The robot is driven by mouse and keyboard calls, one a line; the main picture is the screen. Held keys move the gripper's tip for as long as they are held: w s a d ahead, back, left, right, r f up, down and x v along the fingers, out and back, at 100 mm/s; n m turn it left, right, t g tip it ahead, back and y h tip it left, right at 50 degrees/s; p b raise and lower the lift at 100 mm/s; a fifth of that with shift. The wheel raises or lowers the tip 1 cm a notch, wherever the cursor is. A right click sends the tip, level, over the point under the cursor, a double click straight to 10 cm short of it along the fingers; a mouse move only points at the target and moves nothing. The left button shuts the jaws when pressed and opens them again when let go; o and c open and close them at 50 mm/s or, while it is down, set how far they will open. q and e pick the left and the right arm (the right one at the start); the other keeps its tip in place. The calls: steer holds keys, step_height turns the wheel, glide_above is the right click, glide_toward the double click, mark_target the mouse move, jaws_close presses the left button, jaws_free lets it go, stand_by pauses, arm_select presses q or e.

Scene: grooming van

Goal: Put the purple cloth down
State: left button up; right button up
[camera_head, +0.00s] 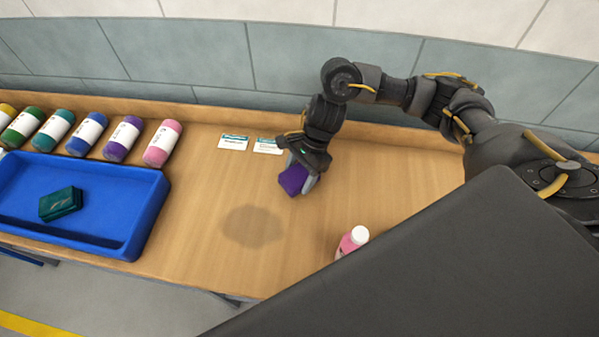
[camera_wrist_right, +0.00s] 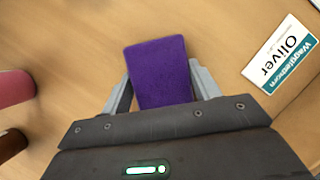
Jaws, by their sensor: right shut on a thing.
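The purple cloth (camera_head: 293,179) is a small folded block held in my right gripper (camera_head: 303,181) over the wooden counter (camera_head: 225,180). In the right wrist view the purple cloth (camera_wrist_right: 160,72) sits between the two grey fingers of the right gripper (camera_wrist_right: 162,88), which are shut on it. I cannot tell exactly how high the cloth is above the counter. A dark damp-looking patch (camera_head: 254,226) lies on the counter to the left and nearer me. My left gripper is not in view.
A blue tray (camera_head: 150,205) with a green block (camera_head: 60,203) stands at left, several coloured bottles (camera_head: 122,139) behind it. Two name cards (camera_head: 233,142) lie near the back edge; one shows in the right wrist view (camera_wrist_right: 282,52). A pink bottle (camera_head: 347,244) with white cap stands at the front.

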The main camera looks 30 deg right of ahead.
steer(key=shift+f, duration=0.15)
steer(key=o, duration=0.9)
steer(key=shift+o, duration=0.2)
steer(key=shift+d+r, duration=0.1)
steer(key=shift+r, duration=0.2)
steer(key=b+v, duration=0.2)
steer(key=v, duration=0.8)
steer(key=shift+w+r, duration=0.1)
steer(key=shift+r, duration=0.1)
steer(key=shift+d+r, duration=0.3)
steer(key=shift+r, duration=0.35)
